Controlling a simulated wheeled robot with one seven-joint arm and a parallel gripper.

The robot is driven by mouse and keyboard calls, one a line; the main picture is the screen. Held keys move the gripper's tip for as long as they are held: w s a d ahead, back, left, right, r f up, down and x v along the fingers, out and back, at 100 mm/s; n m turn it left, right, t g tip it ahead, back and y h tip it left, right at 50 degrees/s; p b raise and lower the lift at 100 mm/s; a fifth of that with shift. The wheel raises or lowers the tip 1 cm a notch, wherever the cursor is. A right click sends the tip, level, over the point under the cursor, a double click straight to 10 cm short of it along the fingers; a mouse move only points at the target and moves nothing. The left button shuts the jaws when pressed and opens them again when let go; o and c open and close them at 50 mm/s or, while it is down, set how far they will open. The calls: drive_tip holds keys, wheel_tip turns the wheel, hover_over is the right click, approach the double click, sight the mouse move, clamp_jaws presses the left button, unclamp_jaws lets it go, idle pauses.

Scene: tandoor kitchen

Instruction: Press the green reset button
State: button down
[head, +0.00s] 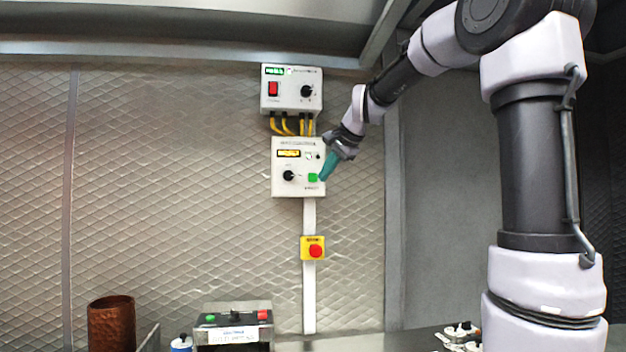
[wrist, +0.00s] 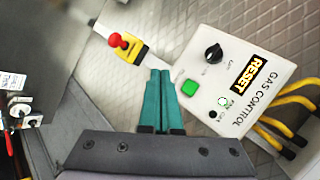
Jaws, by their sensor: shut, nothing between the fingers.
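In the wrist view the green button (wrist: 190,87) sits near the box's left edge, close to the fingertips. My gripper (head: 321,178) has teal fingers, shut and empty, with the tips just right of the button. They also show in the wrist view (wrist: 160,72), left of the button. Contact cannot be told.
A second white box (head: 291,97) with a red switch hangs above, joined by yellow cables (head: 288,125). A red emergency button on a yellow box (head: 313,249) is below. A copper pot (head: 111,322) and a metal box with buttons (head: 233,322) stand below left.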

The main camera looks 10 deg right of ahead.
drive_tip(key=shift+w+a+r, duration=0.1)
drive_tip(key=shift+w+a, duration=0.05)
drive_tip(key=shift+w, duration=0.15)
approach(312, 182)
drive_tip(key=shift+s+f+x, duration=0.1)
drive_tip(key=shift+s+x, duration=0.05)
drive_tip(key=shift+x, duration=0.7)
drive_tip(key=shift+s+f+x, duration=0.1)
drive_tip(key=shift+f+x, duration=0.05)
drive_tip(key=shift+x, duration=0.7)
drive_tip(key=shift+s+f+x, duration=0.1)
drive_tip(key=shift+s+x, duration=0.05)
drive_tip(key=shift+x, duration=0.7)
drive_tip(key=shift+w+a, duration=0.1)
drive_tip(key=shift+a, duration=0.1)
drive_tip(key=shift+w, duration=0.3)
drive_tip(key=shift+w, duration=0.45)
idle(0.6)
drive_tip(key=shift+s, duration=0.85)
